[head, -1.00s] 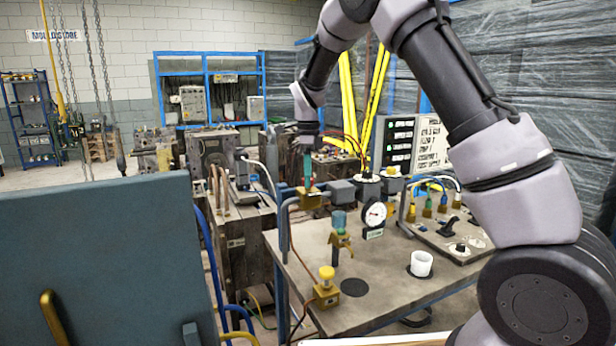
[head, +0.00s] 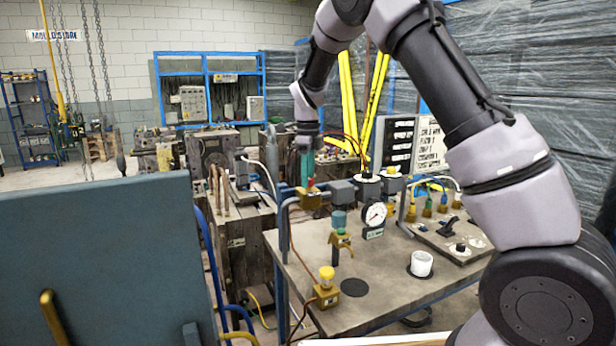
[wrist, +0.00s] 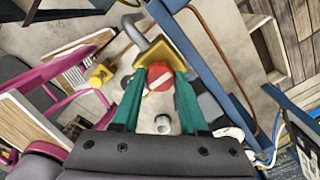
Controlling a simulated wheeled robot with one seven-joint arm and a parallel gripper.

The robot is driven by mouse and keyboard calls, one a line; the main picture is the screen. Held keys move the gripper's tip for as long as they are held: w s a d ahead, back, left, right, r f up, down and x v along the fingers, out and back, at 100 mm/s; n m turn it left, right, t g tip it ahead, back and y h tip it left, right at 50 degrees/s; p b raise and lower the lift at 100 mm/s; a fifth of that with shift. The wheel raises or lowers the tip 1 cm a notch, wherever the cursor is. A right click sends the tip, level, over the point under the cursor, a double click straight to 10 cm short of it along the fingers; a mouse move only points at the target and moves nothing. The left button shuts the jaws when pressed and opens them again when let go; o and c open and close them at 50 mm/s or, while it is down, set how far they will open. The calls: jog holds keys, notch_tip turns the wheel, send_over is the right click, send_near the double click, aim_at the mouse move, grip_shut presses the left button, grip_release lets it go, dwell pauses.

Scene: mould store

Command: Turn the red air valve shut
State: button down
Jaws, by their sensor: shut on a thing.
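The red air valve (head: 310,188) sits on a brass body (head: 310,199) on a grey pipe at the far left edge of the bench. In the wrist view, its round red handle (wrist: 160,77) carries a pale stripe and lies between my teal fingertips. My gripper (head: 307,180) points down from above and is shut on this handle; it also shows in the wrist view (wrist: 163,80). The fingers partly cover the handle, and its exact turn is hard to read.
A round gauge (head: 375,214), a teal-topped brass fitting (head: 340,236), a yellow-knobbed valve (head: 327,282) and a white cup (head: 421,263) stand on the bench (head: 385,285). A dark blue panel (head: 100,265) stands at front left.

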jog(key=shift+c, duration=2.2)
grip_release()
jog(key=shift+r, duration=0.1)
notch_tip(320, 180, up, 11)
jog(key=shift+f, duration=0.2)
